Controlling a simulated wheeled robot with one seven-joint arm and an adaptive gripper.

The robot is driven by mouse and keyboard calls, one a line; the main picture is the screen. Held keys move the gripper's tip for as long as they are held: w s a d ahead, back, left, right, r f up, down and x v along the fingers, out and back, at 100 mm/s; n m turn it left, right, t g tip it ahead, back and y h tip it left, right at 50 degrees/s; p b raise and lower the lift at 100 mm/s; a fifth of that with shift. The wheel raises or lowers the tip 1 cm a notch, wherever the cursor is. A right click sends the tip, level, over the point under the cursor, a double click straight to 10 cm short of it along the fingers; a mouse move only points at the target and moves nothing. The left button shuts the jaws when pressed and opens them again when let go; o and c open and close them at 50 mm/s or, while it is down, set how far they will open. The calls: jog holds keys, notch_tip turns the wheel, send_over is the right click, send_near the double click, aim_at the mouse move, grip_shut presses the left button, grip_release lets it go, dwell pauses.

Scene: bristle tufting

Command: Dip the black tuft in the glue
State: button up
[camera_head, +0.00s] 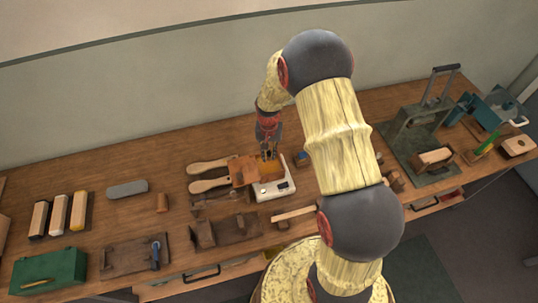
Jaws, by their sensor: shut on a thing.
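My gripper (268,151) points down at the back middle of the bench, at the amber glue (267,168) on a white box-like unit (277,190). It is shut on a small dark thing that fits the black tuft. The tuft is mostly hidden between the fingers, and I cannot tell whether its tip touches the glue. The arm covers part of the bench to the right of the unit.
Wooden-handled brushes (207,186) and a reddish-brown block (243,171) lie just left of the white unit. Further left are a grey block (127,189), bristle bundles (58,214) and a green box (48,272). A press (424,115) stands at the right.

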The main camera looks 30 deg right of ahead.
aim_at(269, 151)
jog(key=shift+r+p, duration=0.9)
jog(key=shift+r, duration=0.85)
